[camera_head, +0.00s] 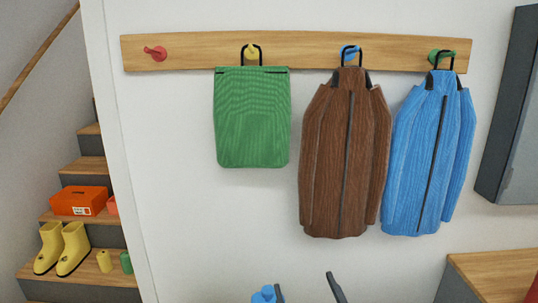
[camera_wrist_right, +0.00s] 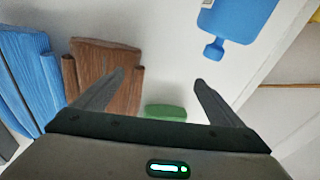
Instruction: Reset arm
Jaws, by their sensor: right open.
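A wooden rail (camera_head: 300,52) on the white wall carries red, yellow, blue and green pegs. A green bag (camera_head: 252,118) hangs from the yellow peg, a brown coat (camera_head: 345,155) from the blue peg and a blue coat (camera_head: 430,155) from the green peg. The red peg (camera_head: 155,53) is bare. My right gripper (camera_head: 308,286) shows only its fingertips at the bottom edge of the head view, below the coats. In the right wrist view my right gripper (camera_wrist_right: 158,78) is open, with nothing between its spread fingers. My left gripper is not in view.
A blue bottle-like object (camera_wrist_right: 240,20) shows in the wrist view; its top (camera_head: 264,295) shows beside my right gripper. Stairs at left hold an orange box (camera_head: 80,201) and yellow boots (camera_head: 62,248). A wooden surface (camera_head: 490,275) and grey cabinet (camera_head: 510,110) are at right.

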